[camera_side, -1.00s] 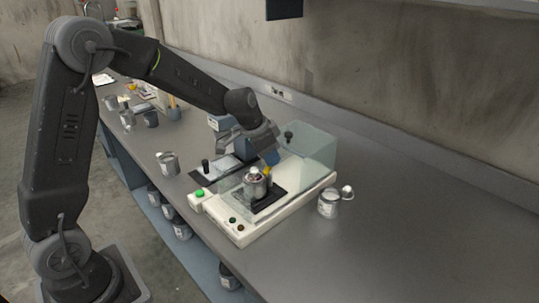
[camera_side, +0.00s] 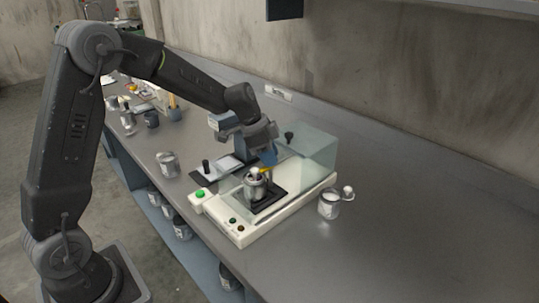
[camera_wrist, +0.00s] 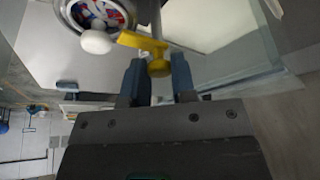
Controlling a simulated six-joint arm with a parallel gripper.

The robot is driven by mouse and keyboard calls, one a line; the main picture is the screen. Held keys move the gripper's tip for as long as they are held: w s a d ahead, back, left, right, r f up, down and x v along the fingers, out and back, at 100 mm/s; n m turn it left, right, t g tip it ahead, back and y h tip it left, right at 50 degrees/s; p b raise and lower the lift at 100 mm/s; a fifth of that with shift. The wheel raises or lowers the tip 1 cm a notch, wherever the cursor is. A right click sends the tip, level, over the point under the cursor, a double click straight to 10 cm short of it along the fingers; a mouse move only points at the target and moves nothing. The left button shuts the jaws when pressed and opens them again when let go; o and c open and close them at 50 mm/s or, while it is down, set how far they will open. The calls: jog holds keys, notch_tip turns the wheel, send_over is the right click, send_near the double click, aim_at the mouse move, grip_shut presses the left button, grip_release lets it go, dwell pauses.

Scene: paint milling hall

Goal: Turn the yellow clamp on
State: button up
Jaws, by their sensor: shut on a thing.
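The yellow clamp (camera_side: 266,168) stands at the back edge of a small metal can (camera_side: 255,190) on the white machine. In the wrist view the yellow clamp (camera_wrist: 140,42) is a bar with a round yellow knob and a white rounded tip. The tip lies at the rim of the open can (camera_wrist: 66,12), which holds red, blue and white stuff. My gripper (camera_side: 268,157) points down behind the can. In the wrist view my gripper (camera_wrist: 158,72) is shut on the clamp's knob, one blue-grey finger on each side. The fingers partly hide the clamp in the side view.
The white machine (camera_side: 245,235) has a green button (camera_side: 200,194) and a clear cover (camera_side: 312,148) standing raised behind the can. One can (camera_side: 329,205) stands to its right, another (camera_side: 168,164) to its left.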

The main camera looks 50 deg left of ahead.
jog(key=o, duration=0.6)
jog(key=shift+o, duration=0.2)
jog(key=shift+r, duration=0.15)
jog(key=v, duration=1.3)
jog(key=shift+r, duration=0.35)
jog(key=shift+s, duration=0.1)
jog(key=s+d+n+t+y, duration=0.1)
jog(key=s+d+n, duration=0.3)
jog(key=s, duration=0.8)
jog(key=s+d+f+n+t+y, duration=0.1)
jog(key=s+d+n, duration=0.4)
jog(key=s, duration=0.7)
jog(key=shift+s+f+y, duration=0.2)
jog(key=shift+y, duration=0.5)
